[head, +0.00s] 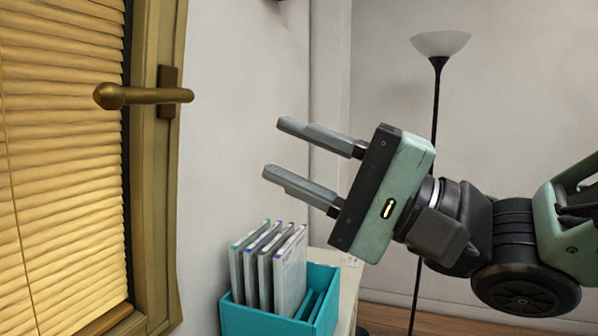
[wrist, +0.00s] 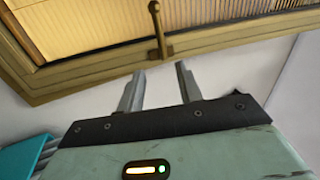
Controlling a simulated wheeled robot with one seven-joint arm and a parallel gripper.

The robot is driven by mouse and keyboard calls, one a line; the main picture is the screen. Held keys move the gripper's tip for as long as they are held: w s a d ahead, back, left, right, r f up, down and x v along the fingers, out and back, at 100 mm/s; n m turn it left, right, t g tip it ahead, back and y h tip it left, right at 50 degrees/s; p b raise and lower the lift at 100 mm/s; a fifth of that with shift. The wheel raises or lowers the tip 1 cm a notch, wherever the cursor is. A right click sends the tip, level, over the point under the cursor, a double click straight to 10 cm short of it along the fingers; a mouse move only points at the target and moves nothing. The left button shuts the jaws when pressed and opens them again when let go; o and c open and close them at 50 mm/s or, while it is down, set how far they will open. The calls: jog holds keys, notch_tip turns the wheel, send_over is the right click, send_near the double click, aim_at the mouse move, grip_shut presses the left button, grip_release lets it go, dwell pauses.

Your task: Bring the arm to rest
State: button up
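My gripper (head: 272,148) is in the middle of the head view, raised in the air and tilted, with its two grey fingers pointing left. The fingers are apart with nothing between them, so it is open and empty. In the wrist view my gripper (wrist: 160,76) shows the same two spread fingers. They point toward a window with a brass handle (head: 145,95), which also shows in the wrist view (wrist: 158,30). In the head view a gap shows between the fingertips and the handle.
The window (head: 60,170) has closed blinds and a wooden frame at left. A teal box (head: 265,318) holding several upright booklets (head: 268,268) stands below my gripper on a pale surface (head: 347,290). A floor lamp (head: 440,45) stands behind my arm. The wall is plain.

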jog(key=w+d+f+n+t+h, duration=0.1)
jog(key=w+d+f+h, duration=0.15)
jog(key=f+h, duration=0.5)
jog(key=w+d+f+n+h, duration=0.25)
jog(key=f+h, duration=0.25)
jog(key=f, duration=0.5)
jog(key=s+d+f+n+g+h, duration=0.3)
jog(key=s+f+n+g, duration=0.1)
jog(key=s+f, duration=0.2)
jog(key=s+d+f+n+g+h, duration=0.4)
jog(key=s+f+g, duration=0.1)
jog(key=s, duration=0.3)
jog(key=shift+s+d+f, duration=0.25)
jog(key=shift+s+f, duration=0.15)
jog(key=shift+f, duration=0.05)
